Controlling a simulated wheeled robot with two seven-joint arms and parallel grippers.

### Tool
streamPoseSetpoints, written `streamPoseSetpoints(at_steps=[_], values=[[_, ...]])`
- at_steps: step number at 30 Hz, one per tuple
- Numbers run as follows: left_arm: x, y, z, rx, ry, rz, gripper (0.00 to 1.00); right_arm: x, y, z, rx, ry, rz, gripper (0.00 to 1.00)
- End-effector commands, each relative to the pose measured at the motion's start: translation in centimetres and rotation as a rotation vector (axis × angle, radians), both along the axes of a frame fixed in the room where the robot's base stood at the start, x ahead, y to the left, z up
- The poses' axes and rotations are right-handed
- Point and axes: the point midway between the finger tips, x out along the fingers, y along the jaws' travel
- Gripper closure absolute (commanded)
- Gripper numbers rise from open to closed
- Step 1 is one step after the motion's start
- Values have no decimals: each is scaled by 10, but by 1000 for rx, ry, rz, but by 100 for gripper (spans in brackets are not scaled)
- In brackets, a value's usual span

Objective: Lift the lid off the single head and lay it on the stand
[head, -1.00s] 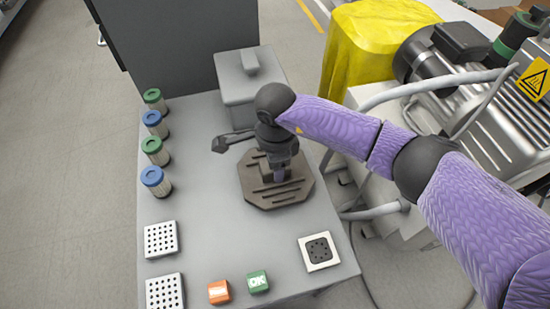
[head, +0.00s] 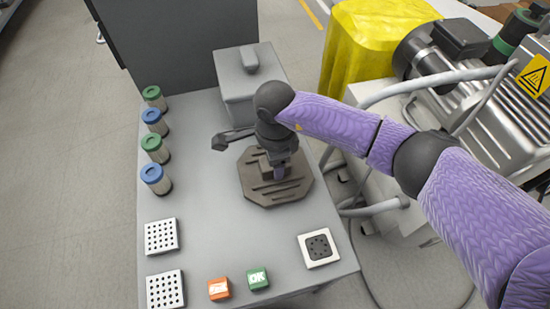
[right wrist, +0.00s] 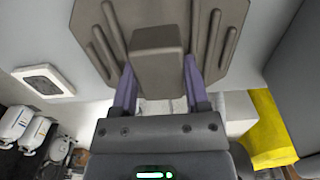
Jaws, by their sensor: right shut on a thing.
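A dark brown-grey octagonal lid (head: 272,196) with raised ribs and a block handle is over the middle of the grey table. My right gripper (head: 280,168) points down at it from above. In the right wrist view its two fingers (right wrist: 158,75) are shut on the lid's block handle (right wrist: 157,50), one on each side. The lid looks level. What is under it is hidden, so I cannot tell whether it rests on something or hangs just above. I cannot make out the single head or the stand separately. My left gripper is not in view.
A grey box (head: 240,88) with a knob stands at the back. Several green- and blue-topped canisters (head: 154,148) line the left edge. Perforated white tiles (head: 161,237), an orange block (head: 218,289), a green OK block (head: 258,279) and a white-framed pad (head: 318,249) lie in front. Machinery stands right.

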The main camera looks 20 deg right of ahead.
Motion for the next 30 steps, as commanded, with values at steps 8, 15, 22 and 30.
streamPoseSetpoints(at_steps=[8, 15, 22, 30], values=[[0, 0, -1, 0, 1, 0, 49, 0, 0, -2, 1, -1, -1, 100], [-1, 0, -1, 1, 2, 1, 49, 0, 0, -2, 1, -1, 0, 100], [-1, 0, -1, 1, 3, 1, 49, 0, 0, -5, 0, -1, 0, 100], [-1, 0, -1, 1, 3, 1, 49, 0, 0, -4, 1, -1, 0, 33]])
